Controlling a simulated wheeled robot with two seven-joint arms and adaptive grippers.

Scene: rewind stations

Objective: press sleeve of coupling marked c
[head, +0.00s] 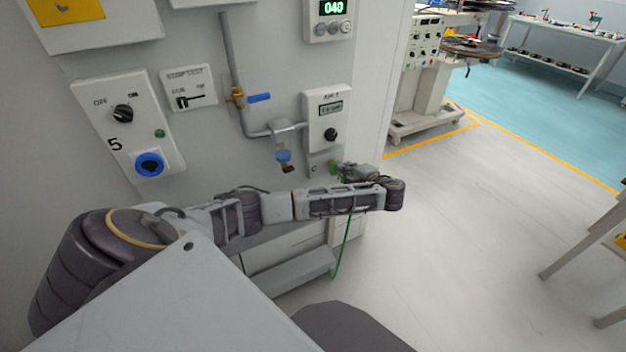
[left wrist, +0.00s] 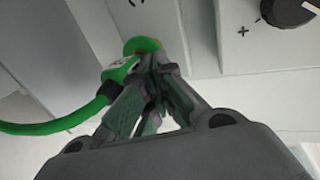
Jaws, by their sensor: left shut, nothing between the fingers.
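The coupling marked C (head: 335,167) is a small green fitting on the lower wall panel, beside a "C" label, mostly hidden by my left gripper in the head view. In the head view the left gripper (head: 352,171) is at the panel's lower right. My right gripper is not in view.
A regulator panel with display and black knob (head: 330,134) sits just above the coupling. A blue-bowled filter (head: 284,157) and a blue-handled valve (head: 258,98) are to its left. The green hose (head: 343,250) hangs below my arm. The floor to the right is open.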

